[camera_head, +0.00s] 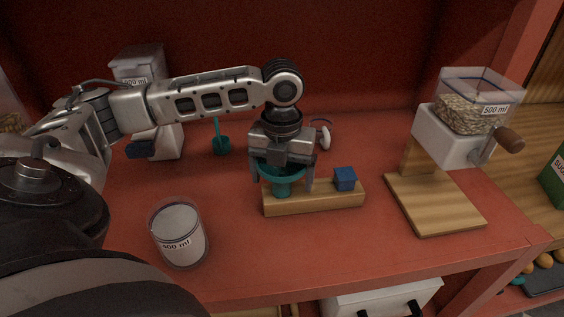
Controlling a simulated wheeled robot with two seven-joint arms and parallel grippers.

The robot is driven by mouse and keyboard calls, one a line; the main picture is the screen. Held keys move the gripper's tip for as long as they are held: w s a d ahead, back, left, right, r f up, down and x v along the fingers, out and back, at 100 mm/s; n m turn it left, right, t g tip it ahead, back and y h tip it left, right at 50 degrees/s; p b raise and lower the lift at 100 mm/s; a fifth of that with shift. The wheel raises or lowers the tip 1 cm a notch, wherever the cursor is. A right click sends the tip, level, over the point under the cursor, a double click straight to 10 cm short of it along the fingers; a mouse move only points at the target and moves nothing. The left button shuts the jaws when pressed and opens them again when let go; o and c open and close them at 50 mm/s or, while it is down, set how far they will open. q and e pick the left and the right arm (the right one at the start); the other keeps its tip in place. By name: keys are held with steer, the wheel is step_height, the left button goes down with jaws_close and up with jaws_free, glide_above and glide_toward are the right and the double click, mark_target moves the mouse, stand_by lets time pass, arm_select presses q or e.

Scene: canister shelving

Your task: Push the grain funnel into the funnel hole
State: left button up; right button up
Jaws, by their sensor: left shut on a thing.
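The teal grain funnel (283,184) is at the left part of a small wooden block (325,198) on the red shelf. My left gripper (283,172) reaches down over it from above, with its fingers on either side, and is shut on the funnel. The funnel's narrow lower part shows just in front of or over the block; the funnel hole itself is hidden, so I cannot tell how deep the funnel sits. A blue cube (344,179) is on the right part of the block. My right gripper is not in view.
A grain dispenser (462,117) on a wooden stand is at the right. Another dispenser (140,65) and a teal scoop (221,145) are behind. The shelf's front middle is clear.

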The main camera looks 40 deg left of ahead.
arm_select(q)
steer(key=shift+s+f, duration=0.1)
steer(key=shift+f, duration=0.2)
stand_by(0.7)
steer(key=o, duration=0.9)
steer(key=shift+r, duration=0.1)
steer(key=shift+r, duration=3.5)
steer(key=shift+f, duration=3.3)
steer(key=shift+r, duration=0.1)
